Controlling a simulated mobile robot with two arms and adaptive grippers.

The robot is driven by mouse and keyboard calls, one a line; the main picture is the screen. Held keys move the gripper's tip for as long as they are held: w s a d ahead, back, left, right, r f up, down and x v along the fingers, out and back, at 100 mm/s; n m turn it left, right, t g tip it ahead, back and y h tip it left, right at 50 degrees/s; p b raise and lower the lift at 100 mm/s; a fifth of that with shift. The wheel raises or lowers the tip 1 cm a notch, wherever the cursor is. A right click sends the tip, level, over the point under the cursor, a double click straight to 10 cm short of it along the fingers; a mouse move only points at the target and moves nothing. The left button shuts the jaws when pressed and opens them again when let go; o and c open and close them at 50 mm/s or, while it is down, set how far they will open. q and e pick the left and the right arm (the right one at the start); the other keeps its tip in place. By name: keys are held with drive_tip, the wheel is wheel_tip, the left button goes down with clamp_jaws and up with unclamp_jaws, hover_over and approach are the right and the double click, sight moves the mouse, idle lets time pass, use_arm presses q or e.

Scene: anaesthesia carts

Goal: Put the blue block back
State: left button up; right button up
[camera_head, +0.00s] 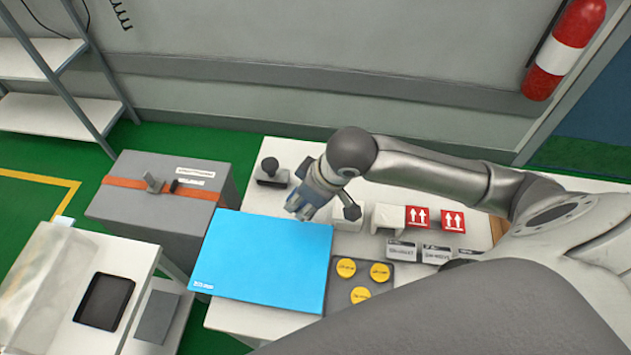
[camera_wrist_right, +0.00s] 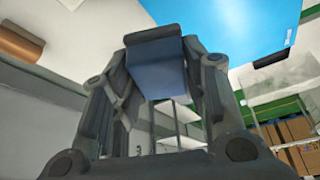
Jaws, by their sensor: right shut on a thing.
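My right gripper (camera_head: 303,203) reaches in from the right and hangs above the far right corner of a bright blue flat sheet (camera_head: 255,268). In the right wrist view its two fingers (camera_wrist_right: 155,65) are shut on a dull blue block (camera_wrist_right: 157,82), held between the fingertips. The block's far side is hidden by the fingers. In the head view the block is small and hard to tell from the fingertips. The blue sheet also shows in the wrist view (camera_wrist_right: 235,30). My left gripper is not in view.
On the white cart top stand a dark knobbed device (camera_head: 270,171), red arrow-marked blocks (camera_head: 453,220), white labelled boxes (camera_head: 402,250) and a dark plate (camera_head: 345,295) with yellow discs. A grey case (camera_head: 150,215) with an orange strap and a black tray (camera_head: 103,301) are left.

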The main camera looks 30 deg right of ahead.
drive_tip(key=w+d+f+p, duration=0.1)
drive_tip(key=w+d+f, duration=0.3)
drive_tip(key=w+d+f+p, duration=0.1)
drive_tip(key=w+d+f, duration=0.2)
drive_tip(key=w+f, duration=0.1)
drive_tip(key=shift+w+d, duration=0.35)
drive_tip(key=shift+w, duration=0.05)
drive_tip(key=shift+w+d+f, duration=0.35)
drive_tip(key=shift+w+f, duration=0.1)
drive_tip(key=shift+f, duration=0.15)
drive_tip(key=shift+d+f+p, duration=0.1)
drive_tip(key=shift+f+p, duration=0.2)
wheel_tip(320, 180, down, 2)
drive_tip(key=shift+p, duration=0.45)
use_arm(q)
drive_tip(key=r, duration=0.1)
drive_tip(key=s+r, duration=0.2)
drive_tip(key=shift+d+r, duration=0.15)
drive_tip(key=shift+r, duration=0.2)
use_arm(e)
drive_tip(key=shift+f, duration=0.4)
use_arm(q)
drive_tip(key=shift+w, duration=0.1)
use_arm(e)
drive_tip(key=o, duration=1)
drive_tip(key=shift+f, duration=0.1)
